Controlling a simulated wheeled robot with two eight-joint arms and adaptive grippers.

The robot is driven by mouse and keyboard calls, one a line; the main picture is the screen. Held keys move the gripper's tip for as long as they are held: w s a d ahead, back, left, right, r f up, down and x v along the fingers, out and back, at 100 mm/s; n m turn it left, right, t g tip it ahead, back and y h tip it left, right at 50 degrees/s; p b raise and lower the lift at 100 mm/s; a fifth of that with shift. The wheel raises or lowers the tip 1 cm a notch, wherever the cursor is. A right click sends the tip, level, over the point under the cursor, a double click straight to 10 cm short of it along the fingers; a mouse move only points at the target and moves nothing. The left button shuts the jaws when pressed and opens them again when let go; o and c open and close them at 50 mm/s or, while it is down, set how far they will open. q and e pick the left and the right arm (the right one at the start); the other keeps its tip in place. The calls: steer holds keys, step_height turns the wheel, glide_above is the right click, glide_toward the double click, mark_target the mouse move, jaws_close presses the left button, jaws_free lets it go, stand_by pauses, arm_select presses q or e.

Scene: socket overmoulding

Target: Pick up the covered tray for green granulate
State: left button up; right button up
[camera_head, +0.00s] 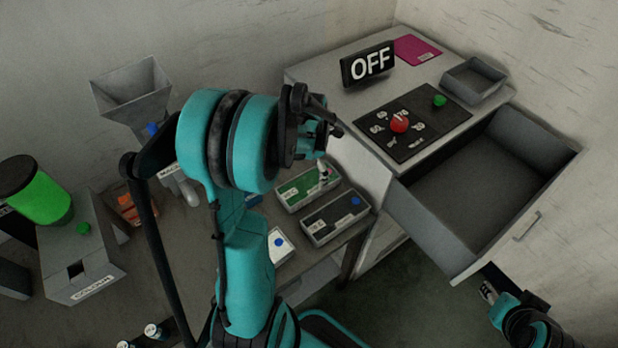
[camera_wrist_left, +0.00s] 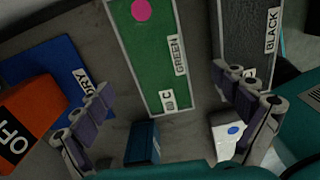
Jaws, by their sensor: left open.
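The tray for green granulate (camera_head: 300,192) lies on the table with a flat green top. In the left wrist view the green tray (camera_wrist_left: 146,60) carries a GREEN label and a pink round spot. My left gripper (camera_head: 323,176) is over this tray in the head view. In the left wrist view my left gripper (camera_wrist_left: 170,118) is open, fingers wide apart, with nothing between them held. The tray reaches into the space between the fingers. My right gripper (camera_head: 488,292) shows small at the lower right, below the drawer; its jaws are unclear.
The black tray (camera_head: 336,218) with a blue spot lies beside the green one. A white box (camera_head: 279,245) is near. A hopper (camera_head: 130,90) and green canister (camera_head: 40,195) stand left.

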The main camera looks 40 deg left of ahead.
mark_target(309, 183)
arm_select(q)
steer(key=shift+a+f+n, duration=0.15)
steer(key=shift+f+n, duration=0.15)
steer(key=shift+f, duration=0.15)
steer(key=shift+f+b, duration=0.5)
steer(key=shift+f, duration=0.45)
step_height(309, 183, down, 6)
steer(key=b, duration=0.2)
steer(key=shift+a+r+b, duration=0.1)
steer(key=shift+r+b, duration=0.1)
steer(key=shift+b, duration=0.1)
steer(key=shift+s+r, duration=0.1)
steer(key=c, duration=1.7)
